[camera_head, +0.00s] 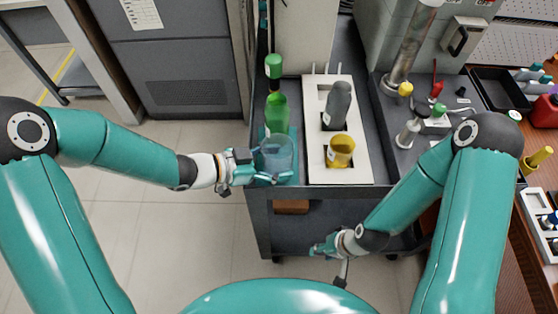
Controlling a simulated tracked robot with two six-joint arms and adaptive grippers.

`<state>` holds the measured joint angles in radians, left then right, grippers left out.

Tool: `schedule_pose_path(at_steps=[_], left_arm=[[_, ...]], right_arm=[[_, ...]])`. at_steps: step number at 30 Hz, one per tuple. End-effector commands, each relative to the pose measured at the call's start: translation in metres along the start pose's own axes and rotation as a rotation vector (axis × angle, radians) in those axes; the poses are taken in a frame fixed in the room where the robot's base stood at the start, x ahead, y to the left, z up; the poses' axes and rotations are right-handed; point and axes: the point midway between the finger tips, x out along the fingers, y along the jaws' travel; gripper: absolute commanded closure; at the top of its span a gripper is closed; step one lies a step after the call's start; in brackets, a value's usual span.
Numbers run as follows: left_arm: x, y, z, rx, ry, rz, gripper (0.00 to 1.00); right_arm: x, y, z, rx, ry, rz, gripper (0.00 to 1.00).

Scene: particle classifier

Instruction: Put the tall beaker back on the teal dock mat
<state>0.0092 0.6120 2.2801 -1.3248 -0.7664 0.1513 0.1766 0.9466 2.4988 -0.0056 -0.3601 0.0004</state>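A clear bluish beaker (275,154) stands at the front left of the grey cart, on or just above a teal mat (264,134). The mat is mostly hidden by the beaker and the bottle behind it. My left gripper (262,170) is at the beaker's left side, with one finger along its front. The other finger is hard to make out, so I cannot tell whether it grips the beaker. My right gripper (331,259) hangs empty in front of the cart, low over the floor, its fingers spread apart.
A green bottle (277,114) stands right behind the beaker, with a green-capped vessel (273,72) farther back. To the right, a white rack (315,174) holds a grey bottle (338,106) and a yellow beaker (341,150). More labware (408,133) stands on the cart's right part.

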Motion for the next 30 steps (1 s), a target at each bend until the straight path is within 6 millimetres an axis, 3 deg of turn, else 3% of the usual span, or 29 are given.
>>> schedule_pose_path(at_steps=[9, 10, 11, 23, 30], left_arm=[[0.002, 0.0, 0.003, 0.0, 0.001, 0.0, 0.83], [0.001, 0.0, 0.002, 0.0, 0.0, 0.0, 0.26], [0.001, 0.0, 0.002, 0.0, 0.0, 0.0, 0.21], [-0.001, 0.0, -0.003, 0.0, 0.001, 0.0, 0.21], [-0.036, -0.001, -0.002, -0.002, 0.001, -0.005, 0.21]], right_arm=[[0.003, 0.001, 0.0, 0.0, 0.0, 0.0, 0.6], [0.002, 0.001, 0.0, 0.0, 0.0, 0.0, 0.6], [0.002, 0.001, 0.0, 0.0, 0.0, 0.0, 0.6], [-0.002, -0.001, 0.0, 0.0, 0.0, 0.0, 0.6], [-0.004, -0.001, 0.0, 0.0, 0.0, 0.0, 0.6]])
